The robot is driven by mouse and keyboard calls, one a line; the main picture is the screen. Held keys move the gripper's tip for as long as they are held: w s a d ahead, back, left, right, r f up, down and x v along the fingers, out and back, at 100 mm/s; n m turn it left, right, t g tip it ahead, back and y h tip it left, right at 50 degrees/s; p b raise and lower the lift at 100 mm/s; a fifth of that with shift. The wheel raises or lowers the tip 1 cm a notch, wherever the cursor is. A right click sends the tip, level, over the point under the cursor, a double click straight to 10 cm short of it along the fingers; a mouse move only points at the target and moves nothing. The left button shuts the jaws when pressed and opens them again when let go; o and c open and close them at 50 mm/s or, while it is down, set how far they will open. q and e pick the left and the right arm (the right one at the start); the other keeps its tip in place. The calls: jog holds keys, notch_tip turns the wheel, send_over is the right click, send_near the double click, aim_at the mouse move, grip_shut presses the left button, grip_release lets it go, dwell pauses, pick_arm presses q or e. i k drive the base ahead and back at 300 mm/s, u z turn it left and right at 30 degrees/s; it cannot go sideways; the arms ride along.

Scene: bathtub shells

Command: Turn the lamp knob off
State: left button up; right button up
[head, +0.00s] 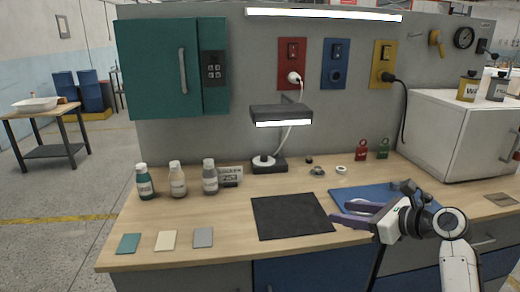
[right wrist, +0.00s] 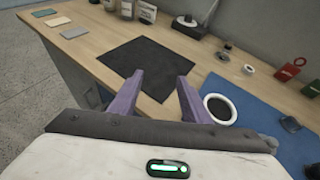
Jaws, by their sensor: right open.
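The desk lamp (head: 281,111) stands at the back middle of the workbench, with a dark head and a bright strip on its front edge. Its dark base (head: 277,168) carries a round white part (head: 263,161), which looks like the knob; its setting is too small to tell. The lamp base also shows at the top of the right wrist view (right wrist: 186,28). My right gripper (head: 337,211) is open and empty, with purple fingers, at the right edge of the black mat (head: 290,216). It is in front and to the right of the lamp, apart from it. My left gripper is not in view.
A blue mat (head: 378,194) with a white ring (right wrist: 220,109) lies under my right arm. The black mat is bare.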

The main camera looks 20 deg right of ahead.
aim_at(264, 158)
jog(key=i, duration=1.1)
